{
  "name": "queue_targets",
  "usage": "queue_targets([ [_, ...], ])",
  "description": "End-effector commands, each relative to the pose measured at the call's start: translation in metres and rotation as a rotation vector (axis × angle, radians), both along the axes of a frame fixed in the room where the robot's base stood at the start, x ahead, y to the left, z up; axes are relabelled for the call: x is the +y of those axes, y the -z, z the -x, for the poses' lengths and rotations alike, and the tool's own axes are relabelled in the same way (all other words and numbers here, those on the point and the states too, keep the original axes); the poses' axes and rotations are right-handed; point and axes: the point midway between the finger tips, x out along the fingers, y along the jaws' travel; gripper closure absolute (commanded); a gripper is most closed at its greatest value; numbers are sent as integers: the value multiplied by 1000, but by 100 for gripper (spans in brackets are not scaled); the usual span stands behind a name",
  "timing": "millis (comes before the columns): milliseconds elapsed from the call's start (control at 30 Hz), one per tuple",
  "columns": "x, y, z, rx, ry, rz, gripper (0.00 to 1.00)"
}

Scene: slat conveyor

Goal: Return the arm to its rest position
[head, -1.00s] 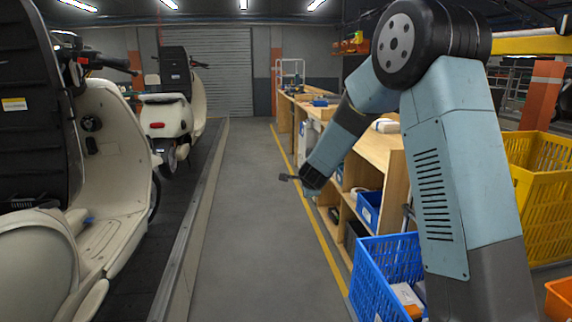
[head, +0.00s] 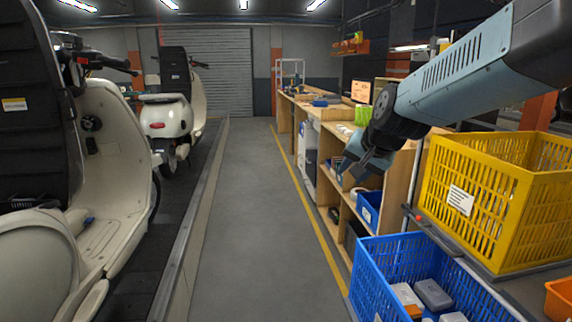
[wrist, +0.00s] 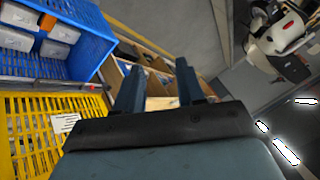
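My blue-grey arm reaches in from the upper right of the head view. My gripper (head: 357,172) hangs in front of the wooden shelf bench (head: 385,150), above and behind the blue crate. In the wrist view, the two dark fingers of my gripper (wrist: 158,88) stand apart with nothing between them. The gripper is open and empty. The wooden bench shows behind the fingers in the wrist view.
A yellow crate (head: 490,225) with a white label stands at the right. A blue crate (head: 375,275) holding several boxes is at the lower right. White scooters (head: 110,190) line the left. The grey aisle floor (head: 250,220) is clear.

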Motion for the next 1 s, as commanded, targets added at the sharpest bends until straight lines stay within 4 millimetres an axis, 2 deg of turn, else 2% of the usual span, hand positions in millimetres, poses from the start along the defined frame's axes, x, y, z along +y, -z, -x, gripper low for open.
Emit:
queue_targets([
  [33, -6, -4, 17, 2, -24, 31, 61],
  [300, -40, -6, 107, 52, -166, 224, 61],
  [533, -66, 2, 173, 106, -255, 364, 61],
  [600, -71, 5, 186, 120, -273, 393, 61],
  [733, -77, 8, 200, 136, -290, 423, 61],
  [1000, -78, 9, 203, 141, -296, 430, 61],
])
